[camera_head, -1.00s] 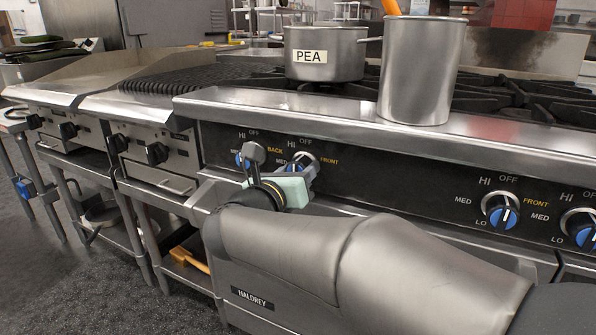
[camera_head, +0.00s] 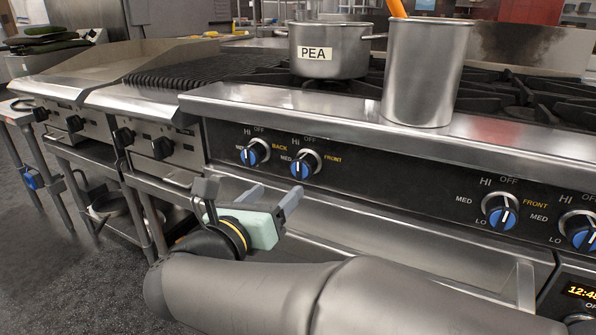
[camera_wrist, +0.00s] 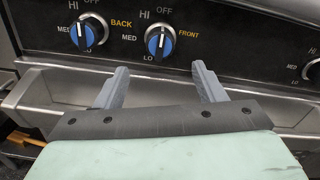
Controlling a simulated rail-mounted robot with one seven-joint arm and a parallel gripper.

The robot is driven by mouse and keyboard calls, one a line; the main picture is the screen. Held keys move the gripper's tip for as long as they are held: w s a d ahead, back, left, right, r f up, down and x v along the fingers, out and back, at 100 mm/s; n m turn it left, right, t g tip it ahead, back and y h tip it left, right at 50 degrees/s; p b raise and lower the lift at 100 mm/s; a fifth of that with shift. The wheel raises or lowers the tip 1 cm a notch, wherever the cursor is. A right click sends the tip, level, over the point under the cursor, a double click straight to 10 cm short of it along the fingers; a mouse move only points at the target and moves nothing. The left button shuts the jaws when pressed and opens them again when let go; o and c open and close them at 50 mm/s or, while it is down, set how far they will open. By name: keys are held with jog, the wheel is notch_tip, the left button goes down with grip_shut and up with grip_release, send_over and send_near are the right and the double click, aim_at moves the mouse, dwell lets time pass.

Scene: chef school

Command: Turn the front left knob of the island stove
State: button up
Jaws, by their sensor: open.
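The island stove's front panel (camera_head: 400,190) carries round knobs with blue faces. At its left end are the knob marked BACK (camera_head: 255,153) and, just right of it, the knob marked FRONT (camera_head: 306,163). In the wrist view the FRONT knob (camera_wrist: 159,41) lies beyond and between my fingertips, with the BACK knob (camera_wrist: 88,35) to the left. My gripper (camera_head: 274,194) is open and empty, below and in front of these knobs. Its fingers (camera_wrist: 160,80) touch neither knob.
Another FRONT knob (camera_head: 501,211) and a further knob (camera_head: 578,229) sit at the right. A PEA pot (camera_head: 328,62) and a metal canister (camera_head: 424,80) stand on top. The steel ledge (camera_head: 350,118) overhangs the panel. A griddle unit with black knobs (camera_head: 162,147) adjoins at left.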

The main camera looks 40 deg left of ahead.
jog(key=s, duration=0.6)
jog(key=shift+d+p, duration=0.4)
jog(key=shift+s, duration=0.1)
